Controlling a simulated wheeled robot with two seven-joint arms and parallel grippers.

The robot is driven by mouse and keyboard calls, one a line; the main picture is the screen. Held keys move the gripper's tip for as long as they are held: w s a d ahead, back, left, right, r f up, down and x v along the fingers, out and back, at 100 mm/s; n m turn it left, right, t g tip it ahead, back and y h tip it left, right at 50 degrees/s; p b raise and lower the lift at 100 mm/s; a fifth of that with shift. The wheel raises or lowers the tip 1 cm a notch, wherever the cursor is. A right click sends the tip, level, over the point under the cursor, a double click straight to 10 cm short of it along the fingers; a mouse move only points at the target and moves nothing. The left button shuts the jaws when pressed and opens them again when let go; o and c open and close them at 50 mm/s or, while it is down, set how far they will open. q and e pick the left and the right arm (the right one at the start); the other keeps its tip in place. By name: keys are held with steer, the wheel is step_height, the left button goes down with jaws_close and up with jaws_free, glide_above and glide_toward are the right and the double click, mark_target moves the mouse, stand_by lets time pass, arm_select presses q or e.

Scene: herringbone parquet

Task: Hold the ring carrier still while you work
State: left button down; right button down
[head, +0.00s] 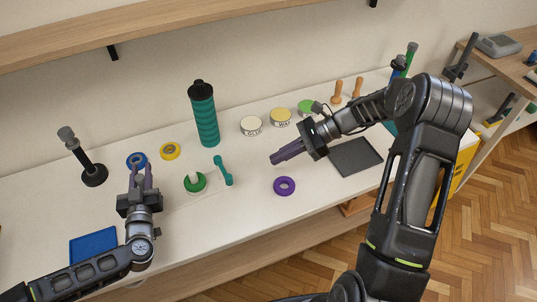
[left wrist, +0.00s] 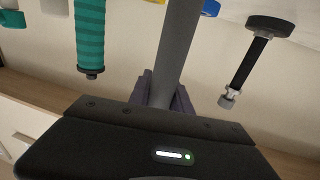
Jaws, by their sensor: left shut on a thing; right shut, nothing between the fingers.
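My left gripper (head: 141,172) is low over the left part of the table. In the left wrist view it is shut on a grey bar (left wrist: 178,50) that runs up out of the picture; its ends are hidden. A green ring (head: 194,188) lies around the foot of a white peg (head: 193,178), right of that gripper. A purple ring (head: 284,186) lies flat near the front edge. I cannot tell for sure which thing is the ring carrier. My right gripper (head: 274,158) is shut and empty above the table, behind the purple ring.
A black stand (head: 91,173), blue roll (head: 131,161) and yellow roll (head: 170,151) are near the left gripper. A teal bottle (head: 204,118), teal link (head: 223,171), several tins (head: 251,126) and a dark mat (head: 356,157) are further right. A blue mat (head: 92,246) lies at front left.

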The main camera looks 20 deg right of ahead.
mark_target(223, 169)
steer(key=a+r+x, duration=0.1)
steer(key=x, duration=1)
steer(key=shift+r, duration=0.35)
